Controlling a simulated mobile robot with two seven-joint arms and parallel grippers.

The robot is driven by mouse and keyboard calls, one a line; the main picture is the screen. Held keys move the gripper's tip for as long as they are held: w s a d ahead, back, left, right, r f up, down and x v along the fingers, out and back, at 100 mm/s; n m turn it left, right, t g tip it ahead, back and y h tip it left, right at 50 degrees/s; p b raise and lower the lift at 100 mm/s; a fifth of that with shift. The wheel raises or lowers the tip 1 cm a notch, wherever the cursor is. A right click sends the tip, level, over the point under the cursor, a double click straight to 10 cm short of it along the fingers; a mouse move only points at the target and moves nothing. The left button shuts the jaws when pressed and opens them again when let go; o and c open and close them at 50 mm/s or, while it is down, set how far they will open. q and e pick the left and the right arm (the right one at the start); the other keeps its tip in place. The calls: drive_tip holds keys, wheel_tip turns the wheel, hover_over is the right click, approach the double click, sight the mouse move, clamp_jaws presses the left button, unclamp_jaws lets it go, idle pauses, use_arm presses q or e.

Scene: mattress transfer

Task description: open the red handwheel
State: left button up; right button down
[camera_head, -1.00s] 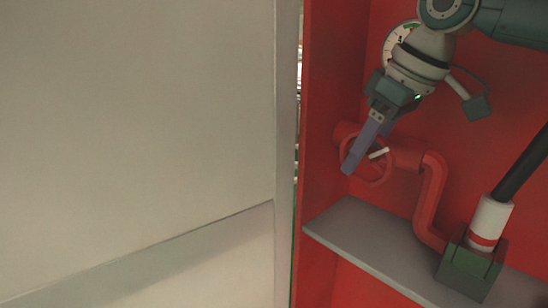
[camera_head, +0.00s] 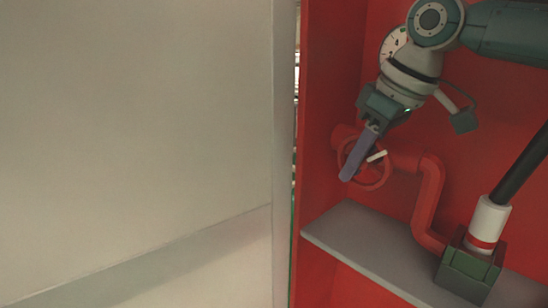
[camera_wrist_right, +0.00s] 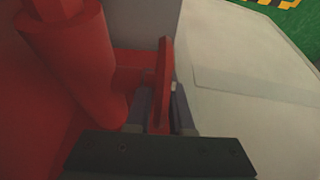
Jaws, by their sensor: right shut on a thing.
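The red handwheel (camera_head: 386,177) is on a red pipe (camera_head: 430,195) inside a red cabinet. My right gripper (camera_head: 350,168) reaches down to it from above, its fingers at the wheel's left part. In the right wrist view the wheel's rim (camera_wrist_right: 163,75) shows edge-on between the two fingers of my right gripper (camera_wrist_right: 160,105), which is shut on it. Part of the wheel is hidden behind the fingers in the head view. My left gripper is not in view.
A grey shelf (camera_head: 350,235) lies below the wheel. A green-based fitting with a white and red collar (camera_head: 487,222) stands on it at right. A large pale panel (camera_head: 130,120) fills the left.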

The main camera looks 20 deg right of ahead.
idle(0.4)
drive_tip(key=shift+r+t+p, duration=0.1)
drive_tip(key=shift+t+p, duration=0.5)
drive_tip(key=shift+t, duration=0.2)
drive_tip(key=shift+t+y, duration=0.5)
drive_tip(key=shift+t, duration=0.1)
drive_tip(key=shift+t+y, duration=0.5)
drive_tip(key=shift+t, duration=0.5)
drive_tip(key=shift+r+t+b, duration=0.15)
drive_tip(key=shift+t+b, duration=0.5)
drive_tip(key=shift+t, duration=0.05)
drive_tip(key=shift+r, duration=0.1)
drive_tip(key=shift+r+t+y, duration=0.1)
drive_tip(key=shift+t+y, duration=0.2)
drive_tip(key=shift+w, duration=0.1)
